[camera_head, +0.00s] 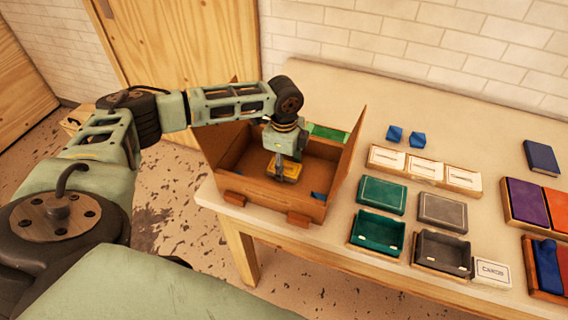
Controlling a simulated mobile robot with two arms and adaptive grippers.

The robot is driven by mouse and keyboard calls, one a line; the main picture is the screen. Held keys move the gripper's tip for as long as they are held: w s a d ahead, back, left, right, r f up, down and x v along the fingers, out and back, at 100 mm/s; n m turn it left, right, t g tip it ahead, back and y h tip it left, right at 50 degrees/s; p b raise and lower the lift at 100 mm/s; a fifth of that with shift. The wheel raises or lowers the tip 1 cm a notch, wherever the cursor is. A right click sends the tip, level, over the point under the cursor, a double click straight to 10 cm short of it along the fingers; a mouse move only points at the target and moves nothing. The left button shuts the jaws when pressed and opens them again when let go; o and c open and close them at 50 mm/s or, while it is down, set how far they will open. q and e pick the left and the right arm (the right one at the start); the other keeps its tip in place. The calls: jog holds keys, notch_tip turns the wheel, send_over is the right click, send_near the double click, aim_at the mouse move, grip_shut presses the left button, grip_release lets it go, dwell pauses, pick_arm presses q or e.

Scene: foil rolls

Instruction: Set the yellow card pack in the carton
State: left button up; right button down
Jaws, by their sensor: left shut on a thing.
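The yellow card pack (284,170) is in my left gripper (284,158), which points down over the open carton (262,190). The gripper is shut on the pack and partly covers it. The pack appears within the carton's walls; I cannot tell whether it touches the floor. The brown carton stands at the table's left end with its flaps open. A green item (328,132) shows at its far side, and a small blue piece (318,196) at its near right corner. My right gripper is not in view.
A "CARDS" sign (493,273) stands near the front edge. The carton's raised right flap (347,160) stands beside the gripper.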

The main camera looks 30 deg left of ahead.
pick_arm(q)
jog(key=o, duration=1.2)
jog(key=shift+f, duration=0.1)
jog(key=shift+r, duration=0.3)
notch_tip(320, 180, up, 12)
jog(key=b, duration=0.2)
jog(key=shift+f+b, duration=0.15)
jog(key=shift+b, duration=0.15)
